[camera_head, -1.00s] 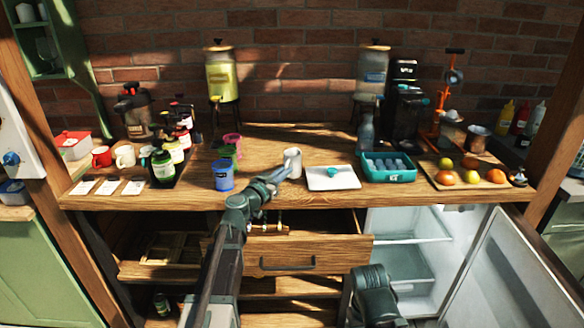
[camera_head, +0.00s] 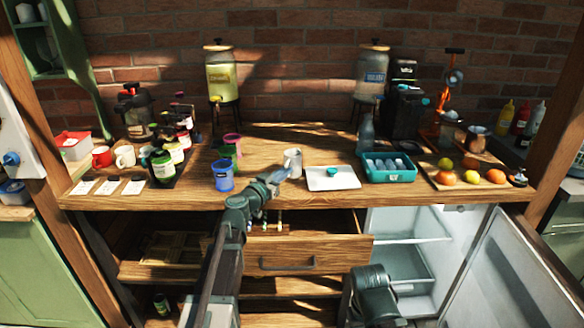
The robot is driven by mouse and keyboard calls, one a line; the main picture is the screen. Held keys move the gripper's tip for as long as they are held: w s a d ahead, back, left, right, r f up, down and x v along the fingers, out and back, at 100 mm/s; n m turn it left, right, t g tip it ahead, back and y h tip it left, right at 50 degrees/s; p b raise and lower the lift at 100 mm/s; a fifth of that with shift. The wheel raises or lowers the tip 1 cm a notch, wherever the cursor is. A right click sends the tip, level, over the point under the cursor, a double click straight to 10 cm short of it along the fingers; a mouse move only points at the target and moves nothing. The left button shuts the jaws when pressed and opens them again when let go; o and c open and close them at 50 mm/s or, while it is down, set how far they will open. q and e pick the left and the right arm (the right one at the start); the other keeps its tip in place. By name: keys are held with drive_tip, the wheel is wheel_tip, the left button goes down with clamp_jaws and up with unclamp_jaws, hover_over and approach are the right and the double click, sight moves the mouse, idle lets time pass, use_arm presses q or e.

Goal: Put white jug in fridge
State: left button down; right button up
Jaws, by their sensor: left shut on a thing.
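The white jug (camera_head: 293,159) stands upright on the wooden table, left of a white board. My left gripper (camera_head: 284,172) is at the jug's lower left side and is shut on it; the fingertips are small and partly hidden in this view. The fridge (camera_head: 405,245) is below the table at the right, with its door (camera_head: 515,270) swung open and its shelves showing. My right arm shows at the bottom centre, in front of the fridge's left side, but its fingertips are not visible.
A white board (camera_head: 333,178) and teal crate (camera_head: 388,176) stand right of the jug. A blue cup (camera_head: 223,175) stands to its left. An open drawer (camera_head: 300,256) juts out below the table edge, left of the fridge. Fruit lies on a board (camera_head: 463,178) at right.

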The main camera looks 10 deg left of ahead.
use_arm(q)
drive_tip(key=shift+r, duration=0.3)
use_arm(e)
drive_tip(key=shift+r, duration=0.25)
idle(0.4)
